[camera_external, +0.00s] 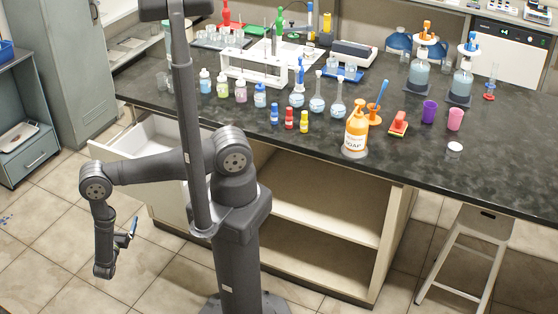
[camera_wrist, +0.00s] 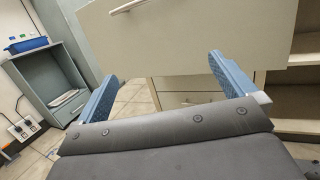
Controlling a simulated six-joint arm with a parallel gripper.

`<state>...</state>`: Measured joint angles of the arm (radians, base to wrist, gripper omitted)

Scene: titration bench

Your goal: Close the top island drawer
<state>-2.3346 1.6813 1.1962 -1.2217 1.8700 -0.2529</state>
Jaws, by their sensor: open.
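The top island drawer (camera_external: 152,132) is pulled out from the island's left end, with its pale inside showing in the external view; my arm covers part of it. In the wrist view its cream front panel (camera_wrist: 215,35) fills the upper middle, with a handle (camera_wrist: 130,5) at the top edge. My gripper (camera_external: 132,232) hangs low in front of the drawer, to its lower left in the external view. In the wrist view my gripper (camera_wrist: 162,67) has its two blue fingers spread wide with nothing between them. I cannot tell whether a fingertip touches the panel.
The black island top (camera_external: 230,118) carries bottles, flasks and a soap dispenser (camera_external: 356,130). Open shelves (camera_external: 325,215) are in the island's front. A grey cabinet (camera_external: 75,70) stands at the left, and a stool (camera_external: 480,225) at the right. Tiled floor is clear around my gripper.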

